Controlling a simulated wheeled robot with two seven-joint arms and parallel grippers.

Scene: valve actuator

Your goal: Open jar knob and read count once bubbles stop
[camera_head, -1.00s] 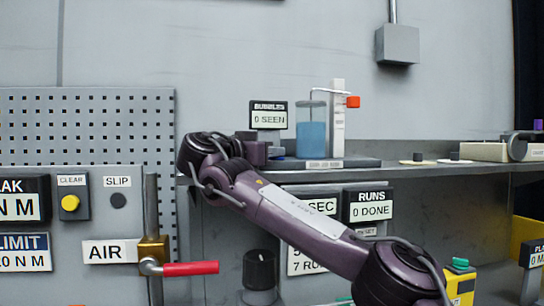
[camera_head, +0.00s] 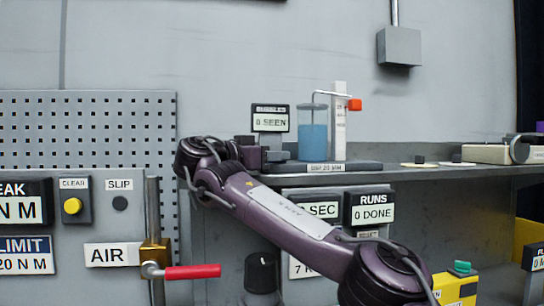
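The clear jar (camera_head: 312,130) holds blue liquid and stands on a dark base on the shelf. A white post (camera_head: 339,122) stands beside it, with an orange-red knob (camera_head: 354,104) near its top right and a thin tube over the jar. The count display (camera_head: 270,121) left of the jar reads "BUBBLES 0 SEEN". I cannot make out bubbles at this size. My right gripper (camera_head: 272,156) is at the shelf's left end, below the display and left of the jar, apart from the knob. Its fingers are too dark and small to judge their opening. My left gripper is out of view.
The shelf (camera_head: 420,172) carries small discs and a beige device (camera_head: 488,153) at right. A red-handled air valve (camera_head: 192,271) sticks out at lower left, beside a panel with a yellow button (camera_head: 72,206). Space above the shelf, right of the knob, is free.

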